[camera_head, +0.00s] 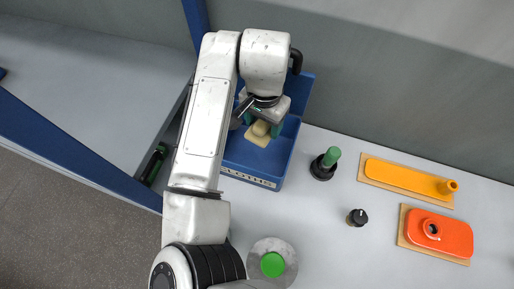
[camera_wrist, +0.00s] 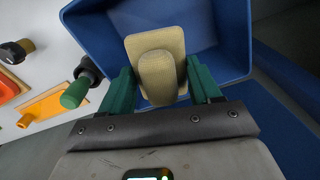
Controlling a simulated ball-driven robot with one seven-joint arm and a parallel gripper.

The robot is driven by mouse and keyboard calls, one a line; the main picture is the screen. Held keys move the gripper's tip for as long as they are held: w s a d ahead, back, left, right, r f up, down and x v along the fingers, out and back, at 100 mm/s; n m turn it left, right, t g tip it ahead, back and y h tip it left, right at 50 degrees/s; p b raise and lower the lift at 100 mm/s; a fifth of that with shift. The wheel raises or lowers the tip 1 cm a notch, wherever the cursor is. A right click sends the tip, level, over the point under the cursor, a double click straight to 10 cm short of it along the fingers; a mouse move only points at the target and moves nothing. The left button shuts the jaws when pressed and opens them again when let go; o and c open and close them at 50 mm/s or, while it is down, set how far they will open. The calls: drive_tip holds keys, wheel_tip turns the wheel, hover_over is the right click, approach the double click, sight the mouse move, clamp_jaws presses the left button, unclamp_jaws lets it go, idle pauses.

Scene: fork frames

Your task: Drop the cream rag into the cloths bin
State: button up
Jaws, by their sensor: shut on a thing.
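The cream rag (camera_head: 257,138) is a folded pad with a raised lump in its middle, and it also shows in the wrist view (camera_wrist: 157,47). My gripper (camera_head: 263,127) is shut on the lump, with a green finger on each side in the wrist view (camera_wrist: 160,82). The bin's inside walls surround the rag in the wrist view (camera_wrist: 225,60). How far the rag is above the bin's floor I cannot tell.
Right of the bin stand a green-handled black tool (camera_head: 325,163) and a small dark knob (camera_head: 357,217). Further right are an orange piece (camera_head: 400,178) and a red-orange piece (camera_head: 440,234) on boards. A round grey piece with a green top (camera_head: 273,264) is in front.

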drive_tip(key=shift+f+b, duration=0.8)
drive_tip(key=shift+f, duration=0.5)
drive_tip(key=o, duration=1.2)
drive_tip(key=shift+r, duration=0.1)
drive_tip(key=shift+r+b, duration=0.75)
drive_tip(key=shift+r, duration=2.95)
